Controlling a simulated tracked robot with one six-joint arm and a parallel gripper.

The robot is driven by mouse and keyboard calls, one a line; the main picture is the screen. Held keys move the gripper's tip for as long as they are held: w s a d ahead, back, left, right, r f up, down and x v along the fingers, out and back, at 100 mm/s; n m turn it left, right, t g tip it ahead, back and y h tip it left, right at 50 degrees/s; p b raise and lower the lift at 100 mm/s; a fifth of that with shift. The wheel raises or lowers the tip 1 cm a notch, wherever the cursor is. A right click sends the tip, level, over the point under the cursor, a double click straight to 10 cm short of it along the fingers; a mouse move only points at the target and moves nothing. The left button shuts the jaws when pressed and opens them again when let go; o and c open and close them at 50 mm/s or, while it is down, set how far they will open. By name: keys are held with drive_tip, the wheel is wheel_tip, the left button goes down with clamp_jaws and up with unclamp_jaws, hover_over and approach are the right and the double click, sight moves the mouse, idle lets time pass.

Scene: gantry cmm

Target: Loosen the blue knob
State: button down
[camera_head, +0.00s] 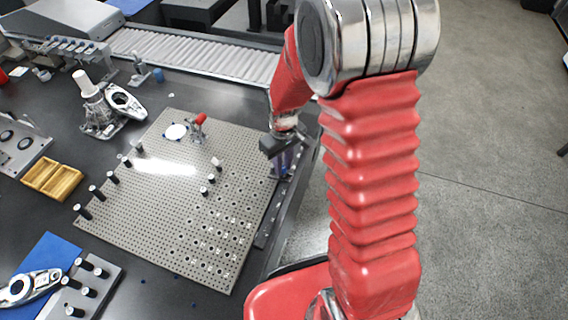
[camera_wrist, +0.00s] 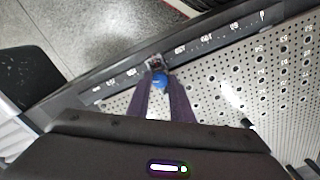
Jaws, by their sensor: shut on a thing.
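The blue knob (camera_wrist: 159,81) shows in the wrist view between the tips of my two dark fingers. It sits on a small metal fitting (camera_wrist: 154,62) at the edge of the perforated plate (camera_wrist: 225,85). My gripper (camera_wrist: 162,88) is shut on the knob. In the head view my gripper (camera_head: 284,163) reaches down at the right edge of the plate (camera_head: 180,205), and its body and fingers mostly hide the knob there.
A wooden box (camera_head: 52,179) and metal fixtures are at left. A roller conveyor (camera_head: 195,55) runs behind. Open floor (camera_head: 490,150) lies to the right.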

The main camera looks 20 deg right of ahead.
drive_tip(key=shift+n, duration=0.9)
drive_tip(key=n, duration=1)
drive_tip(key=shift+a, duration=0.1)
drive_tip(key=shift+n, duration=2)
drive_tip(key=c, duration=1.6)
unclamp_jaws()
